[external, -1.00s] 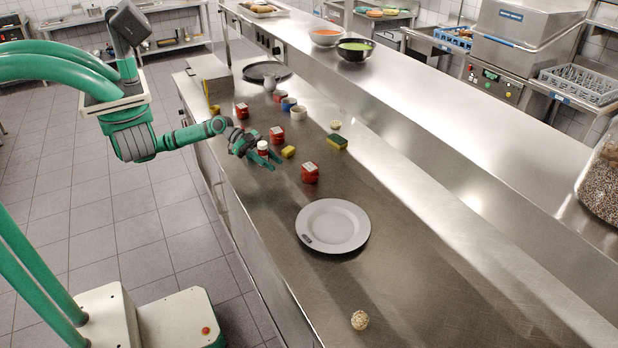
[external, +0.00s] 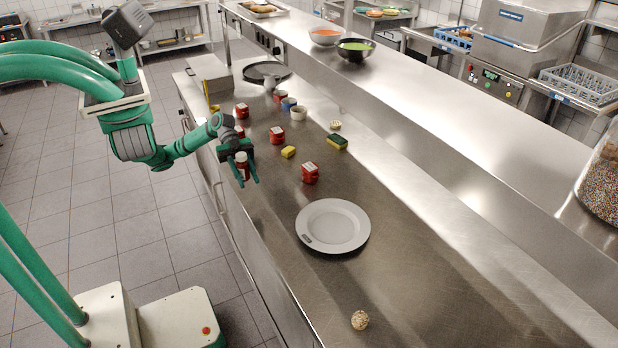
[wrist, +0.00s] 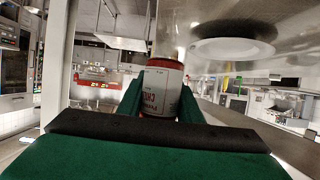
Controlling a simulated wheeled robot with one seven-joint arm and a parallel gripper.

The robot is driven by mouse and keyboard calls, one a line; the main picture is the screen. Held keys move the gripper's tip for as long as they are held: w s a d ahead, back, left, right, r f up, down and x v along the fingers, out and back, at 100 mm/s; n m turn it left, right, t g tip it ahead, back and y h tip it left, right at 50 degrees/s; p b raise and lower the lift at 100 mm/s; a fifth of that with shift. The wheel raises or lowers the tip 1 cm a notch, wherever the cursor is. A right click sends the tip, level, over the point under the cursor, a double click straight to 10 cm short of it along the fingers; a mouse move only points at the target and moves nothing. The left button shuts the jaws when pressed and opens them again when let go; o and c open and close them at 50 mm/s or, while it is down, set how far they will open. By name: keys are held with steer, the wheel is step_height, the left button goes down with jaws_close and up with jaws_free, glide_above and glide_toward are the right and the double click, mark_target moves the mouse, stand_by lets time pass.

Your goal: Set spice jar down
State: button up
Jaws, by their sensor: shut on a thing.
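The spice jar (external: 241,162) has a white lid and a red body. My gripper (external: 247,172) is shut on it above the left edge of the steel counter (external: 270,215). In the wrist view the jar (wrist: 161,88), with a white printed label, sits between the green fingers of my gripper (wrist: 158,100). The fingers hide its sides. I cannot tell whether its base touches the counter.
Several red jars stand nearby, one (external: 310,173) to the right and one (external: 277,135) behind. A grey plate (external: 333,226) and a round ball (external: 359,320) are farther forward. The counter left of the plate is clear.

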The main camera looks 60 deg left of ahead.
steer(key=w+d+f, duration=0.2)
steer(key=w+f, duration=0.1)
steer(key=w, duration=0.4)
glide_above(284, 206)
steer(key=s, duration=0.1)
steer(key=f, duration=0.4)
steer(key=shift+a+f, duration=0.2)
steer(key=shift+f, duration=0.2)
steer(key=shift+w+d+f, duration=0.15)
steer(key=shift+w+f, duration=0.35)
steer(key=shift+f, duration=1.7)
steer(key=shift+f, duration=0.1)
steer(key=o, duration=1.1)
